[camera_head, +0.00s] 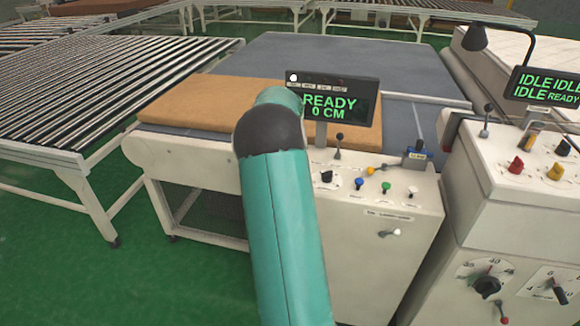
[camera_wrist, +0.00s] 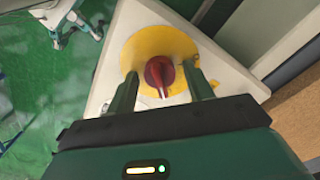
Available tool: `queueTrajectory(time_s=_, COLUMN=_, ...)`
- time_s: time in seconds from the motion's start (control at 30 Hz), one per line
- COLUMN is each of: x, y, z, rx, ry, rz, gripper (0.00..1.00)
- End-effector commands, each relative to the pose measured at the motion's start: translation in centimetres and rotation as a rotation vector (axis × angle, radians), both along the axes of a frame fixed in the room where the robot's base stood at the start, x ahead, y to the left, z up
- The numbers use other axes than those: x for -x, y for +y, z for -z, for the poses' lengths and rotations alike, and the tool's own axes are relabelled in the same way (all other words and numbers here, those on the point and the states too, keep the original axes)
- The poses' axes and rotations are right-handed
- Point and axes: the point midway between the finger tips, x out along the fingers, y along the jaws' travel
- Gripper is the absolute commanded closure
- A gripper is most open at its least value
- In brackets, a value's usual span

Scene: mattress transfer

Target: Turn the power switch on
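The power switch (camera_wrist: 159,73) is a red rotary knob on a round yellow plate (camera_wrist: 150,46) in the wrist view. The plate sits on a white panel. My gripper (camera_wrist: 161,76) is open, with one finger on each side of the red knob. A gap shows between each finger and the knob, so it is not gripped. In the head view my teal arm reaches over the machine, and both my gripper and the red switch are hidden there.
A display reading READY 0 CM (camera_head: 335,106) stands on the white control box (camera_head: 370,270) with small levers and buttons. A brown mattress (camera_head: 200,102) lies behind my arm. A second console (camera_head: 510,210) is at the right. Green floor (camera_head: 60,270) is clear at left.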

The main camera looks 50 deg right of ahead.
Motion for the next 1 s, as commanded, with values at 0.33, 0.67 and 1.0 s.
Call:
queueTrajectory(time_s=0.33, x=0.0, y=0.0, z=-0.1, rx=0.0, ry=0.001, rz=-0.001, gripper=0.44)
queueTrajectory(time_s=0.67, x=0.0, y=-0.1, z=-5.3, rx=0.004, ry=-0.002, rz=-0.001, gripper=0.44)
queueTrajectory(time_s=1.0, x=0.0, y=0.0, z=-12.2, rx=0.002, ry=-0.001, rz=-0.001, gripper=0.44)
